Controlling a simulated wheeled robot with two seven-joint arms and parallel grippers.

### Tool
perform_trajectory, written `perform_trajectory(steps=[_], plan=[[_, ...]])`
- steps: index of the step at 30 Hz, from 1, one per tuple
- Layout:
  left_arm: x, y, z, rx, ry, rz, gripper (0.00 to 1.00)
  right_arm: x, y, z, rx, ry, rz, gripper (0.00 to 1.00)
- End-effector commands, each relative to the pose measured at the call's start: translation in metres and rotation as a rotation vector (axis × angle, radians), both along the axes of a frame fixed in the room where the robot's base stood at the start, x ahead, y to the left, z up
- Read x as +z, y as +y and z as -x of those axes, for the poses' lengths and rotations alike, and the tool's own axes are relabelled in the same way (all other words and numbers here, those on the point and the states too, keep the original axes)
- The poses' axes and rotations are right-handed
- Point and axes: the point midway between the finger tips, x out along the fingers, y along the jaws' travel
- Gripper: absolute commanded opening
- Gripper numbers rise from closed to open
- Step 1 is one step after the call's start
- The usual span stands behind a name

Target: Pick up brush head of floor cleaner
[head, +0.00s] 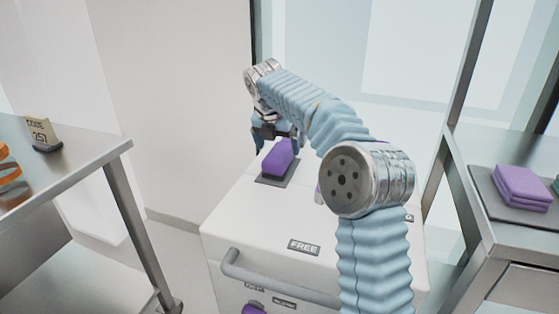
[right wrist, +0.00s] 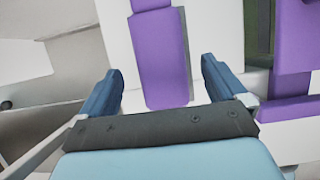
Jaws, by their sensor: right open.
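A purple block-shaped piece (head: 279,158), which may be the brush head, lies on a dark grey pad (head: 272,181) on top of the white cart (head: 245,215). My right gripper (head: 277,140) is just behind and above it in the head view, pointing down. In the right wrist view its two blue fingers are wide apart, with a long purple piece (right wrist: 160,62) showing between and beyond them. I cannot tell whether the fingers touch it. My left gripper is out of view.
The cart has a front bar handle (head: 280,280) and a "FREE" label. A metal table (head: 75,165) with a numbered tan sign (head: 41,132) stands at left. Folded purple cloths (head: 522,188) lie on the right counter. More purple items (right wrist: 292,40) show at right in the wrist view.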

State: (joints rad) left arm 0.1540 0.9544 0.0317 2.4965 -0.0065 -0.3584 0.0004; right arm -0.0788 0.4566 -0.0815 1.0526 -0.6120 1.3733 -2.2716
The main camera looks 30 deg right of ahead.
Motion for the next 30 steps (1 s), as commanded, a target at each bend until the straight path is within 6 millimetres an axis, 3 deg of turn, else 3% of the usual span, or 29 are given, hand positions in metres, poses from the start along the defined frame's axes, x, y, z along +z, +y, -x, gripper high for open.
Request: perform_trajectory(steps=[9, 18, 30], plan=[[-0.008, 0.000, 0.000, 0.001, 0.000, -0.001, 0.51, -0.045, -0.011, -0.008, -0.001, 0.003, 0.000, 0.98], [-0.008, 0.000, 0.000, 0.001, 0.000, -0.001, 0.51, -0.049, -0.013, -0.010, 0.000, 0.001, 0.000, 0.96], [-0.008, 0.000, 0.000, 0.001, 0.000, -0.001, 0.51, -0.048, -0.012, -0.010, 0.000, 0.001, 0.000, 0.35]])
